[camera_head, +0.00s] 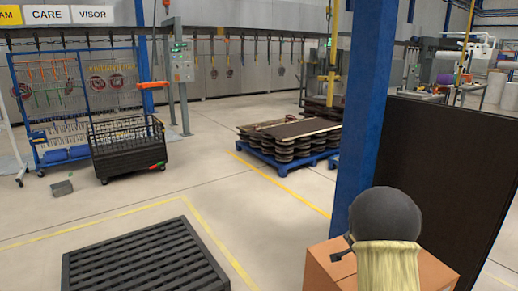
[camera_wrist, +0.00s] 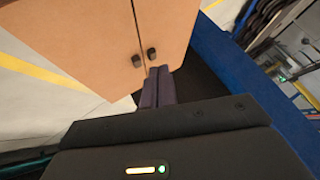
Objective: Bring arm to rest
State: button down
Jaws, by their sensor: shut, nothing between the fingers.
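In the wrist view my gripper (camera_wrist: 158,72) has its two dark fingers side by side, pressed together, with nothing between them. The fingers point toward a light wooden cabinet (camera_wrist: 85,35) with two dark knobs. The fingertips appear close to the cabinet's lower edge; I cannot tell whether they touch it. In the head view the cabinet's brown top (camera_head: 322,270) shows at the lower right. A dark rounded shape over a pale ribbed one covers part of it.
A blue post (camera_head: 358,110) and a dark panel (camera_head: 455,165) stand close behind the cabinet. A black slatted pallet (camera_head: 140,262) lies at the front left. A black mesh cart (camera_head: 128,150) and a loaded blue pallet (camera_head: 280,163) stand farther back. Open floor lies between them.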

jog(key=s+a+r+n+g+y, duration=0.25)
jog(key=s+a+n, duration=0.6)
jog(key=s, duration=0.65)
jog(key=s+a+r+n+g+y, duration=0.1)
jog(key=s+a+n+g+y, duration=0.3)
jog(key=s+a, duration=0.95)
jog(key=s+d+r+h+p, duration=0.1)
jog(key=r+p, duration=0.9)
jog(key=s+d+r+t+h+p, duration=0.1)
jog(key=d+r+p, duration=0.1)
jog(key=r+p, duration=0.9)
jog(key=shift+d+t+h, duration=0.1)
jog(key=shift+t+h, duration=0.15)
jog(key=shift+s+n, duration=0.15)
jog(key=shift+n, duration=0.1)
